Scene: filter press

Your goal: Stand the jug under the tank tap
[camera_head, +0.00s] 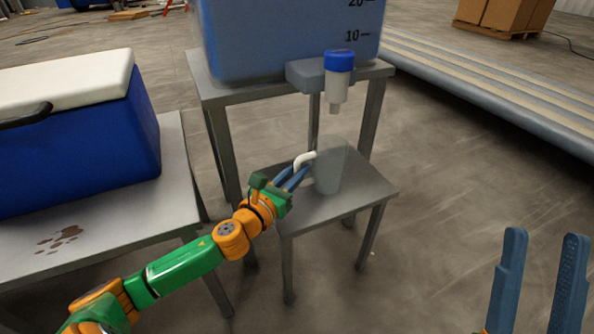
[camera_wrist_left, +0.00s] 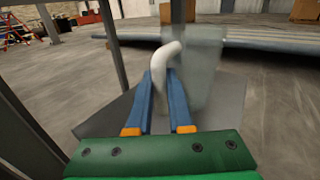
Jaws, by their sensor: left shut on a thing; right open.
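The jug (camera_head: 331,165) is clear and grey with a white handle (camera_head: 303,160). It is upright at the low stand (camera_head: 350,196), below the tap (camera_head: 338,82), which has a blue cap and a clear body. Whether the jug's base touches the stand is hard to tell. My left gripper (camera_head: 301,170) is shut on the handle, to the left of the jug. In the left wrist view the handle (camera_wrist_left: 160,62) is between the blue fingers and the jug (camera_wrist_left: 196,72) is just beyond. The tank (camera_head: 285,40) is blue with level marks. My right gripper (camera_head: 540,285) is open and empty at the lower right.
The tank rests on a taller grey stand (camera_head: 240,92) behind the low one. A blue cooler with a white lid (camera_head: 75,145) is on a table (camera_head: 120,228) at left, with brown stains. Open floor (camera_head: 450,190) lies to the right.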

